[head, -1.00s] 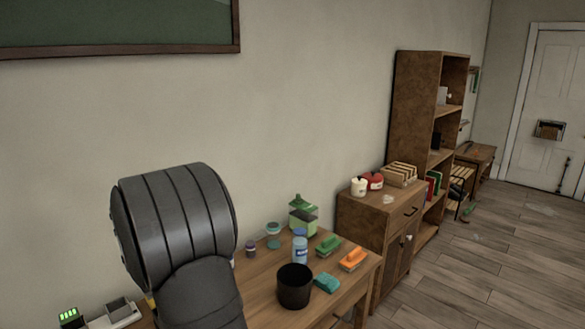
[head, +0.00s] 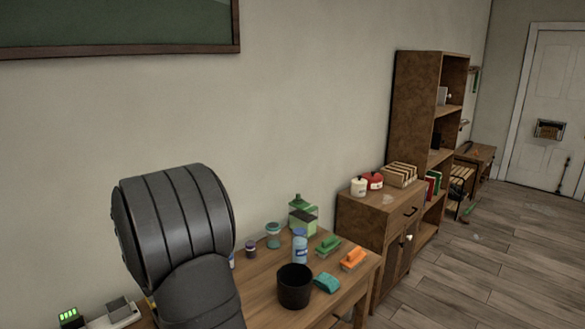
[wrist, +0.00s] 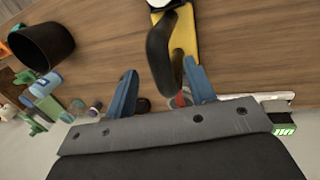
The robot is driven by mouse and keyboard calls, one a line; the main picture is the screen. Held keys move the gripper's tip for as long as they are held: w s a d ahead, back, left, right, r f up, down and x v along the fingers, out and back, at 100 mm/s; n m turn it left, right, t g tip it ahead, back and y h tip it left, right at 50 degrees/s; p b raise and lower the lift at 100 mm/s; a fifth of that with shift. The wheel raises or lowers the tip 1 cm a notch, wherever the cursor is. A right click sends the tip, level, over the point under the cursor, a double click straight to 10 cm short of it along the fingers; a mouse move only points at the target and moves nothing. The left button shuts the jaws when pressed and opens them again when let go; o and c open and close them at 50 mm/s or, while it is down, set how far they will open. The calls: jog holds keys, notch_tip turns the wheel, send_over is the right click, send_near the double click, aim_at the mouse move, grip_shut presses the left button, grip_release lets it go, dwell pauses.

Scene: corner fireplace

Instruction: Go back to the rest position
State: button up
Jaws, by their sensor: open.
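My gripper (wrist: 160,92) shows in the wrist view with its two blue fingers spread apart. It is open and nothing is between the fingertips that I can see held. Beyond the fingers, a yellow and black object (wrist: 182,35) lies on the wooden table (wrist: 240,45). In the head view, my dark arm link stands at the lower left and hides my gripper and part of the table.
A black cup (head: 294,286) stands on the table, with a blue-white bottle (head: 300,249), a green-lidded container (head: 303,214), a green brush (head: 328,245), an orange brush (head: 353,258) and a teal cloth (head: 326,283) around it. A wooden cabinet (head: 375,225) stands to the right.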

notch_tip(320, 180, up, 15)
jog(key=s+a, duration=0.2)
jog(key=a, duration=0.1)
jog(key=d+f, duration=0.1)
jog(key=f, duration=0.4)
jog(key=w+d+f, duration=0.1)
jog(key=f, duration=0.5)
jog(key=w+d+f, duration=0.1)
jog(key=f, duration=0.5)
jog(key=shift+w+d+f, duration=0.1)
jog(key=shift+d+f, duration=0.05)
jog(key=shift+d, duration=0.05)
notch_tip(320, 180, up, 8)
jog(key=shift+w+f, duration=0.1)
jog(key=w+d+r+m, duration=0.2)
jog(key=w+d+m, duration=0.1)
jog(key=d, duration=0.5)
jog(key=shift+w+d, duration=0.3)
jog(key=shift+w, duration=0.55)
jog(key=shift+r, duration=0.1)
